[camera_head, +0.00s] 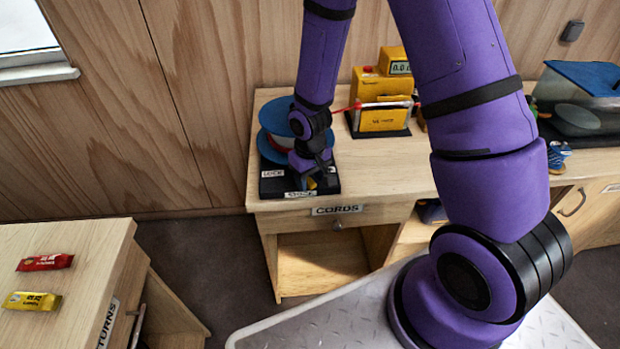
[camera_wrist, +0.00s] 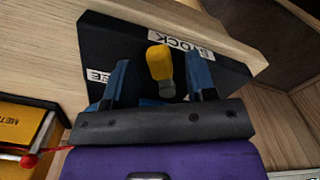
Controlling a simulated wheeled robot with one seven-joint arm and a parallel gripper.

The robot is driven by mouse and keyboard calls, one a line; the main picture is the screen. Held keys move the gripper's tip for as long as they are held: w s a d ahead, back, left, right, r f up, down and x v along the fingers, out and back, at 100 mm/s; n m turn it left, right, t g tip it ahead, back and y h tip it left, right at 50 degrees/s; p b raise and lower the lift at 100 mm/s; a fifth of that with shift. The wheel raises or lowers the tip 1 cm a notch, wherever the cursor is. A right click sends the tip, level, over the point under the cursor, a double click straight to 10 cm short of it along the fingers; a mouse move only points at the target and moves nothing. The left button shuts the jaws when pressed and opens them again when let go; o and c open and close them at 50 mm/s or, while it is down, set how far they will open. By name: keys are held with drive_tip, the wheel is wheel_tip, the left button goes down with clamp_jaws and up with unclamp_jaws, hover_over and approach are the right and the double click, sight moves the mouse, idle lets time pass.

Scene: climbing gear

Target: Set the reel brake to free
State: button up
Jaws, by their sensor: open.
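The reel (camera_head: 275,117) has blue flanges and stands on a black base (camera_head: 270,187) at the table's left end. A white label reading LOCK (camera_head: 272,173) lies on the base's left side. The brake lever's yellow knob (camera_wrist: 159,62) sticks up from the base on a grey stem. My gripper (camera_wrist: 160,82) is open, with one blue finger on each side of the lever; I cannot tell whether either touches it. A partly covered label ending in EE (camera_wrist: 99,76) shows left of the lever in the wrist view. My gripper (camera_head: 318,181) hides most of the lever in the head view.
A red cord (camera_head: 345,109) runs from the reel towards a yellow meter (camera_head: 382,88) on the right. A drawer marked CORDS (camera_head: 338,209) is below the reel. A glass-sided case (camera_head: 580,95) stands far right. Two wrapped bars lie on the left cabinet (camera_head: 75,240).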

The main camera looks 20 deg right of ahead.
drive_tip(key=shift+f, duration=0.3)
drive_tip(key=shift+c, duration=0.5)
drive_tip(key=c, duration=0.8)
drive_tip(key=shift+w+d+n, duration=0.1)
drive_tip(key=shift+d+n, duration=0.2)
drive_tip(key=shift+n, duration=0.45)
drive_tip(key=shift+w+d+n, duration=0.1)
drive_tip(key=shift+d+n, duration=0.2)
drive_tip(key=shift+n, duration=0.45)
drive_tip(key=o, duration=0.9)
wheel_tip(320, 180, up, 11)
